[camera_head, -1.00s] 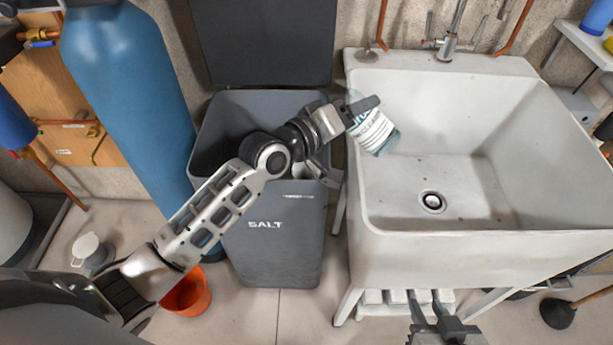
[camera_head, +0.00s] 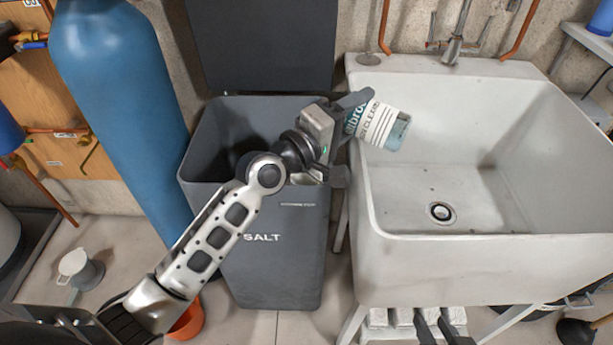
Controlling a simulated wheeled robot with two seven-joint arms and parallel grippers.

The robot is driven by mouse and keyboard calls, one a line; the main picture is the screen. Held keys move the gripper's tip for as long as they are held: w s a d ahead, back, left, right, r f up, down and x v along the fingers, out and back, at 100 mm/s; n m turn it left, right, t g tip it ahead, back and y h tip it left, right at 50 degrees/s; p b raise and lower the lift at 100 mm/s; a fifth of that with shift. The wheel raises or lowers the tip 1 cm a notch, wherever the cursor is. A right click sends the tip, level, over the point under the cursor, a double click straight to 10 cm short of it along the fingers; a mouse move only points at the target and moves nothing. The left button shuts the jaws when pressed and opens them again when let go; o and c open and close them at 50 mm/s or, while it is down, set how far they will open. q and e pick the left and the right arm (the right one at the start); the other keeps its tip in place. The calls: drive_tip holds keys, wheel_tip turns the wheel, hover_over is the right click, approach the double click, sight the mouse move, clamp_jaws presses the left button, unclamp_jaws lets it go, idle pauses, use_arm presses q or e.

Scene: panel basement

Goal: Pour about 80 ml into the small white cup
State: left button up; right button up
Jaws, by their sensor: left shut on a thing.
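My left gripper (camera_head: 346,120) is shut on a clear bottle (camera_head: 383,124) with a white and teal label that reads partly "cleaner". The bottle lies strongly tilted, close to level, with its base end pointing right over the left rim of the sink. Its neck end is hidden behind the gripper. My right gripper (camera_head: 440,328) shows only as two dark fingers apart at the bottom edge, empty between them. I cannot make out a small white cup for certain.
A grey salt bin (camera_head: 270,265) with its lid up stands below my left arm. The white sink (camera_head: 470,250) looks empty. A blue tank (camera_head: 125,100) stands left. A white-topped grey item (camera_head: 80,268) and an orange bucket (camera_head: 188,322) are on the floor.

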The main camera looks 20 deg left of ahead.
sight(364, 133)
use_arm(q)
drive_tip(key=shift+n+b, duration=0.4)
drive_tip(key=shift+n, duration=0.1)
use_arm(e)
drive_tip(key=shift+f, duration=0.25)
use_arm(q)
drive_tip(key=shift+s+d, duration=0.15)
drive_tip(key=shift+d, duration=0.1)
idle(0.3)
drive_tip(key=shift+s+d+f+n+t+b, duration=0.1)
drive_tip(key=shift+s+d+n+t+b, duration=0.15)
drive_tip(key=shift+d, duration=0.3)
drive_tip(key=shift+s+d+n+t+b, duration=0.1)
drive_tip(key=shift+s+d+n+t, duration=0.2)
drive_tip(key=shift+d, duration=0.5)
use_arm(e)
drive_tip(key=shift+f, duration=0.1)
use_arm(q)
drive_tip(key=shift+d+n, duration=0.15)
drive_tip(key=shift+n, duration=0.1)
use_arm(e)
drive_tip(key=shift+f, duration=0.1)
